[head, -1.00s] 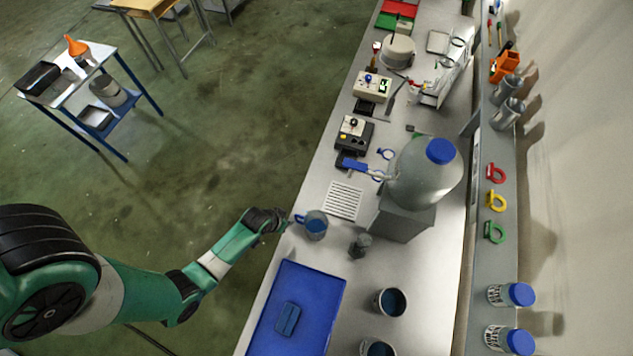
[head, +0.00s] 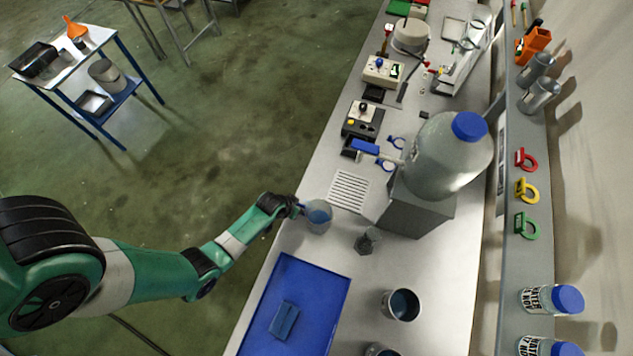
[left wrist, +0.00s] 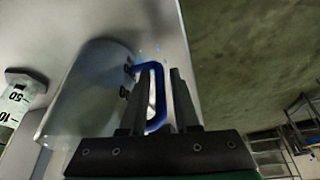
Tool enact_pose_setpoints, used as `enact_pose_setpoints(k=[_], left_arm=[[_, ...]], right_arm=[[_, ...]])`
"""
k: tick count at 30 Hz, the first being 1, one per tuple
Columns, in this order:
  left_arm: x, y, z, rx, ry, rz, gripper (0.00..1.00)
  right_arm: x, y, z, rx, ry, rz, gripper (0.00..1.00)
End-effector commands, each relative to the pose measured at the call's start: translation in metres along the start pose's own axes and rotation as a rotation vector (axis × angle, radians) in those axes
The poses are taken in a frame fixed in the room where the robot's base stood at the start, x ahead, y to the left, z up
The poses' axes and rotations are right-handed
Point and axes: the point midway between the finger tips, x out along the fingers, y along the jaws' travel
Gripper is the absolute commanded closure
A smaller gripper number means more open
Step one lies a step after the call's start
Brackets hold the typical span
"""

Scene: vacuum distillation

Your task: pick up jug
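The jug (head: 319,216) is a clear beaker-like vessel with a blue handle and stands on the bench near its left edge. My left gripper (head: 296,207) is at its handle side, low over the bench edge. In the left wrist view the jug (left wrist: 85,95) fills the left part, and its blue handle (left wrist: 157,75) rises between the two fingers of my left gripper (left wrist: 160,95). One finger is on the jug side of the handle's outer bar, the other outside it. The fingers stand apart; contact with the handle cannot be made out. My right gripper is not in view.
A small grey beaker (head: 367,241) stands right of the jug. A large bottle (head: 445,160) sits on a grey block (head: 420,213). A white slotted plate (head: 348,190) lies behind the jug, and a blue tray (head: 268,325) in front. A metal cup (head: 401,304) is nearer right.

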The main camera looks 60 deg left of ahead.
Motion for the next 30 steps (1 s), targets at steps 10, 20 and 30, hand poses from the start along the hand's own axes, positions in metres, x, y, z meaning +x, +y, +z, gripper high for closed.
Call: enact_pose_setpoints(k=[10, 20, 30], left_arm=[[-0.0001, 0.0, -0.0009, 0.0, 0.001, 0.0, 0.95], [-0.0001, 0.0001, -0.0007, 0.0, 0.001, 0.0, 1.0], [0.0, 0.0, -0.0007, 0.0, 0.0, 0.0, 1.0]], right_arm=[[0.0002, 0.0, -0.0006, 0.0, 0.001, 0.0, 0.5], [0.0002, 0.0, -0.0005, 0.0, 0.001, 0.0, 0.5], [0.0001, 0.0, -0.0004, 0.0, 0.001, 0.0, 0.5]])
